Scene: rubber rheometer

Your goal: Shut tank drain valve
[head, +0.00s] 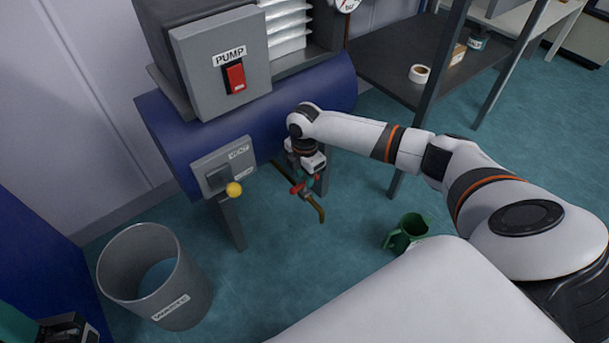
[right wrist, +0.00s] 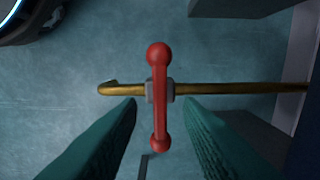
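The tank drain valve has a red bar handle (head: 298,188) on a thin brass pipe (head: 318,211) below the blue tank (head: 325,92). In the right wrist view the handle (right wrist: 159,95) lies crosswise to the pipe (right wrist: 225,88), with a ball at its far end. My right gripper (head: 308,178) is at the valve. Its green fingers (right wrist: 160,115) are open, one on each side of the handle's near end, with gaps on both sides. A dark and green part at the lower left edge of the head view may be my left gripper (head: 68,328); its fingers are not clear.
A grey waste bin (head: 120,262) stands at the left. A green jug (head: 407,230) is on the floor right of the valve. A dark shelf (head: 385,65) stands behind.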

